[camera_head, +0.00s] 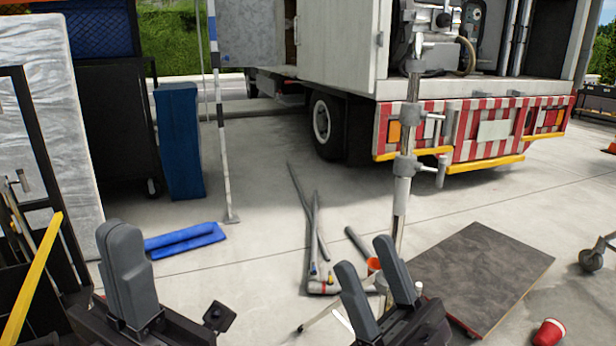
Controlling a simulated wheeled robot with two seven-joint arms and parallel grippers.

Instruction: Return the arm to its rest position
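My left gripper (122,232) is at the lower left, its two dark grey fingers pointing up and lying against each other. No object shows between them. My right gripper (365,252) is at the bottom, right of centre, with its two fingers pointing up and apart. The gap between them is empty, and the floor and some small items show behind it. Both grippers appear in front of the paved floor. The rest of both arms is mostly out of the frame.
A metal stand pole (402,200) rises just behind my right gripper. A dark wooden board (480,275), a red cup (549,332), grey tubes (312,225) and a blue folded item (185,240) lie on the floor. A truck (490,132) stands behind. Dark racks crowd the left.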

